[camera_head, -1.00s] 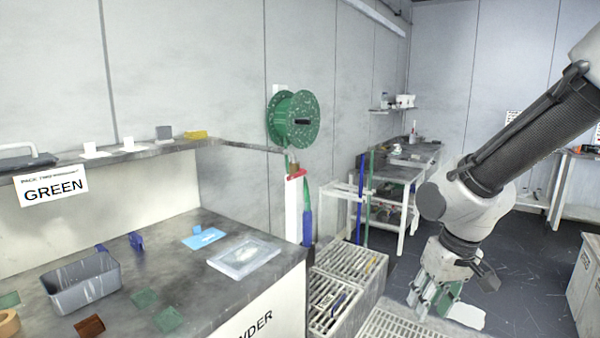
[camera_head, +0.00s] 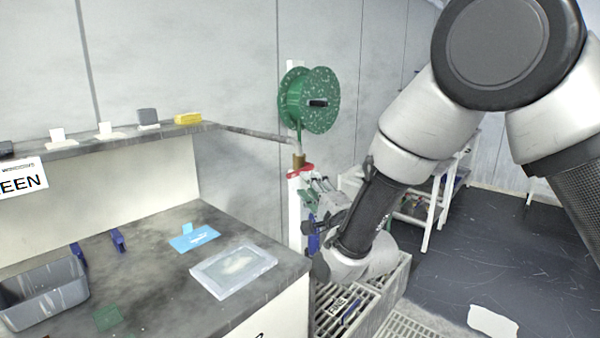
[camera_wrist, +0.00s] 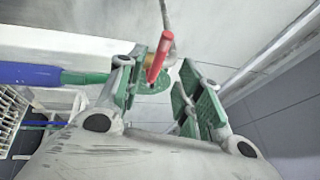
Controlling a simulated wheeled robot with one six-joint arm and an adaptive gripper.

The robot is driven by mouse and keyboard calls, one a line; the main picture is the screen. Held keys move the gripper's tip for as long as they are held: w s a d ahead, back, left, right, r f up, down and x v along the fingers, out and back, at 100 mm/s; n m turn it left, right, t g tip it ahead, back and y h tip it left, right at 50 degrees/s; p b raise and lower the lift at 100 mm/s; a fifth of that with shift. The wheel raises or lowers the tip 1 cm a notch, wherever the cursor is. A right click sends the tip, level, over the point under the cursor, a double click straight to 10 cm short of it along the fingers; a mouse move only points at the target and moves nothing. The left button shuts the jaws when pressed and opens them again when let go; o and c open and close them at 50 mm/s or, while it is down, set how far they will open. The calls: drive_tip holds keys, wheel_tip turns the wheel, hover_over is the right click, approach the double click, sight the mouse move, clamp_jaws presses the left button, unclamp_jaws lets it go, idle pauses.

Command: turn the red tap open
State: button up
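The red tap (camera_head: 300,170) is a bar-shaped handle below a brass fitting (camera_head: 298,160) on a white upright post (camera_head: 294,220), under the green hose reel. In the wrist view the red handle (camera_wrist: 158,58) points towards the camera, slightly left of centre. My gripper (camera_head: 318,192) is just below and to the right of the tap in the head view. In the wrist view my gripper (camera_wrist: 163,85) has its green-padded fingers apart, and the handle appears in the gap between them. I cannot tell whether either finger touches it.
The dark worktop (camera_head: 150,265) with a grey bin (camera_head: 45,290) and a framed pane (camera_head: 233,268) lies left. A slatted grate (camera_head: 345,300) is below my arm.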

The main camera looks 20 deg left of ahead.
drive_tip(key=x, duration=0.7)
drive_tip(key=shift+w+a, duration=0.15)
drive_tip(key=shift+w, duration=0.05)
clamp_jaws()
